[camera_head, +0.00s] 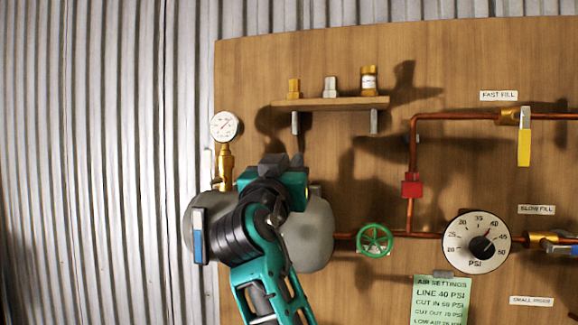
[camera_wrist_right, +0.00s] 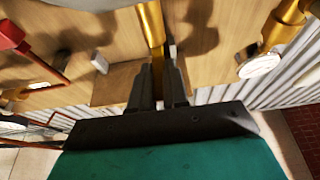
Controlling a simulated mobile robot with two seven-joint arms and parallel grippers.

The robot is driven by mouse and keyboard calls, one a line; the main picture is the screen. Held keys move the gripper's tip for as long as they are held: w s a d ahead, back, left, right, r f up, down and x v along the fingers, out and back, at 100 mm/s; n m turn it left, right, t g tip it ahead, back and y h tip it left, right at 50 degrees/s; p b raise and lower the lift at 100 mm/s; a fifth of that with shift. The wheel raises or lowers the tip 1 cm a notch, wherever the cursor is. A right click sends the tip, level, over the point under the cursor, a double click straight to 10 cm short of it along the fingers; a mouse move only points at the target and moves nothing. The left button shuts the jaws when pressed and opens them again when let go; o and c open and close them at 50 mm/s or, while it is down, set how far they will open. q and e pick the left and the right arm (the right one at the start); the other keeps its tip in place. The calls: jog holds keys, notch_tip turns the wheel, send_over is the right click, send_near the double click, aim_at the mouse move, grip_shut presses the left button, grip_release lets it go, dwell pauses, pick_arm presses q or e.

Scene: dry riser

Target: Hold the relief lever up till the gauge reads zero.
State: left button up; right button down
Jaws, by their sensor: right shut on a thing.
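My right gripper (camera_head: 275,162) is in front of the top of the grey tank (camera_head: 307,232). In the wrist view its two fingers (camera_wrist_right: 159,78) are shut on a narrow brass-coloured piece (camera_wrist_right: 151,22), which appears to be the relief lever; in the head view the gripper hides it. The round white gauge (camera_head: 225,126) stands on a brass fitting (camera_head: 225,165) at the tank's left, left of my gripper. Its needle is too small to read surely. It also shows in the wrist view (camera_wrist_right: 260,66). My left gripper is out of view.
A blue handle (camera_head: 198,235) is on the tank's left. A green wheel (camera_head: 375,240), PSI dial (camera_head: 476,241), red fitting (camera_head: 411,186) and yellow lever (camera_head: 524,147) are to the right.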

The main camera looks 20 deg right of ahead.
jog(key=shift+f, duration=0.1)
dwell(0.3)
jog(key=shift+r+g+y+p, duration=0.4)
jog(key=shift+r+g+p, duration=0.1)
jog(key=shift+p, duration=0.8)
jog(key=r+g+y, duration=0.1)
jog(key=r+g, duration=0.1)
jog(key=shift+w+d+g+y, duration=0.15)
jog(key=shift+w+g+y, duration=0.1)
jog(key=shift+g+y, duration=0.15)
jog(key=shift+w+d+r+g+y, duration=0.15)
jog(key=shift+r+g+y, duration=0.05)
jog(key=shift+g+y, duration=0.25)
jog(key=shift+r, duration=0.1)
dwell(5.2)
